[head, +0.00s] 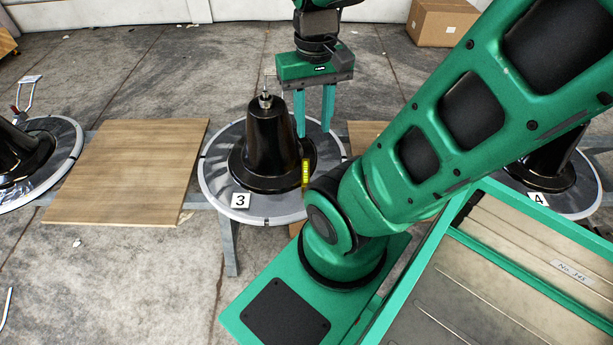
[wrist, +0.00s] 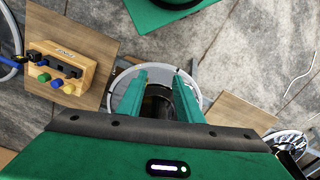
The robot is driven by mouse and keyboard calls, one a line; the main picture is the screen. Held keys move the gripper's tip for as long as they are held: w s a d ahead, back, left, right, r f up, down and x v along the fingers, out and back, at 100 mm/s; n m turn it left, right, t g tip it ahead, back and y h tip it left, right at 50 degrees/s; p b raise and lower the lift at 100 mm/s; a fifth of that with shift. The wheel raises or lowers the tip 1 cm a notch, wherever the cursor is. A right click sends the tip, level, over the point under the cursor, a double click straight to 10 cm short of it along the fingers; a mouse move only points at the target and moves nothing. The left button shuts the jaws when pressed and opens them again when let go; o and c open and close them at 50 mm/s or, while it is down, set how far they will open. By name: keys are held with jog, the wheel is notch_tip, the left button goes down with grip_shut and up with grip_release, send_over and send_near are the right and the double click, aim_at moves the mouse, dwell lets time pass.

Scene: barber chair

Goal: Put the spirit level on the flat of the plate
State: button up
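The round grey plate (head: 215,184) marked 3 carries a black cone-shaped base (head: 267,140) with a metal stud on top. The yellow spirit level (head: 306,172) shows as a short strip at the right side of the base; my arm partly hides its surroundings. I cannot tell whether it rests on the black flange or on the plate. My gripper (head: 314,132) is open with nothing seen between its fingers, above and behind the level, right of the cone.
A wooden board (head: 130,170) lies left of the plate. Other discs with black bases stand left (head: 62,140) and right (head: 560,160). The wrist view shows a wooden block with coloured knobs (wrist: 65,68). A cardboard box (head: 440,22) is at the back.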

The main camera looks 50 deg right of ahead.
jog(key=shift+o, duration=1.2)
jog(key=shift+s+d+r, duration=0.1)
jog(key=shift+s+r, duration=0.05)
jog(key=shift+s, duration=0.25)
jog(key=m+t+h, duration=0.3)
jog(key=h, duration=0.1)
send_over(305, 172)
jog(key=s+a, duration=0.2)
notch_tip(305, 172, down, 41)
jog(key=shift+s+f+m, duration=0.15)
jog(key=shift+f+m, duration=0.15)
jog(key=shift+f, duration=0.4)
jog(key=x, duration=0.5)
jog(key=shift+a, duration=0.15)
jog(key=shift+a+x, duration=0.2)
jog(key=shift+x, duration=1.15)
jog(key=shift+a+x, duration=0.15)
jog(key=shift+x, duration=1.2)
jog(key=shift+f, duration=0.15)
grip_shut()
